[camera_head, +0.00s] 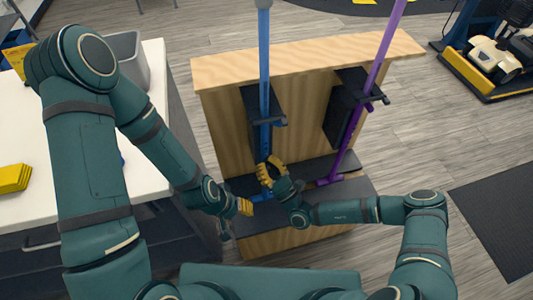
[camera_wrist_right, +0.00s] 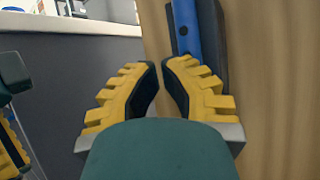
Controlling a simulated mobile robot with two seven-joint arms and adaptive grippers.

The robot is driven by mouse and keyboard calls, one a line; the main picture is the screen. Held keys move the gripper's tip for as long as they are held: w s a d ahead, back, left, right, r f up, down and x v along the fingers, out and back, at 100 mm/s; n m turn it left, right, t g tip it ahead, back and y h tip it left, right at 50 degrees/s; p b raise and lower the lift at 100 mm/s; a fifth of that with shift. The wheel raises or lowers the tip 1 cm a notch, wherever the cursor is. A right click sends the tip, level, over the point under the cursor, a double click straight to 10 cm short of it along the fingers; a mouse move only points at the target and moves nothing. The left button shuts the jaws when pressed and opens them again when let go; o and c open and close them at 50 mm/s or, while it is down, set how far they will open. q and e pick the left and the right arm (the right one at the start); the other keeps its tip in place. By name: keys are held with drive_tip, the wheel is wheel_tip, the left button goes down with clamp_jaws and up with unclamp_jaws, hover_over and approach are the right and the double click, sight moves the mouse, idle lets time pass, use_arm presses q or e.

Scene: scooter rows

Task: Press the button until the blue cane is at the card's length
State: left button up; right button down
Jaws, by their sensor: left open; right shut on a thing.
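The blue cane (camera_head: 264,60) stands upright against the wooden stand (camera_head: 225,110), with a dark bracket beside it. My right gripper (camera_head: 268,172) is at the cane's lower part, its yellow fingers closed in. In the right wrist view, its fingertips (camera_wrist_right: 160,64) lean together just below the blue cane (camera_wrist_right: 187,30), which shows a dark hole; the contact itself is hard to see. My left gripper (camera_head: 245,207) is open, lower and to the left, near the cane's blue foot; part of it shows in the right wrist view (camera_wrist_right: 12,150). I cannot make out the button or the card.
A purple cane (camera_head: 386,45) stands in the stand's right bay. A white table (camera_head: 30,220) with a grey bin (camera_head: 128,60) and a yellow block (camera_head: 14,178) is at left. A dark mat (camera_head: 500,220) and a yellow-edged machine platform (camera_head: 480,80) are at right.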

use_arm(q)
drive_tip(key=shift+r, duration=0.1)
use_arm(e)
drive_tip(key=shift+w+a, duration=0.25)
drive_tip(key=shift+w, duration=0.5)
idle(1.1)
use_arm(q)
drive_tip(key=shift+r, duration=0.1)
use_arm(e)
drive_tip(key=shift+s, duration=0.15)
use_arm(q)
drive_tip(key=shift+r+p, duration=0.45)
drive_tip(key=shift+p, duration=0.15)
use_arm(e)
drive_tip(key=shift+s+d, duration=0.3)
drive_tip(key=shift+s, duration=0.5)
use_arm(q)
wheel_tip(320, 180, up, 2)
drive_tip(key=shift+r+p, duration=0.1)
drive_tip(key=shift+p, duration=1)
use_arm(e)
drive_tip(key=s, duration=0.1)
drive_tip(key=s+d, duration=0.1)
drive_tip(key=s, duration=0.2)
drive_tip(key=shift+s+d, duration=0.35)
drive_tip(key=shift+s, duration=0.05)
use_arm(q)
clamp_jaws()
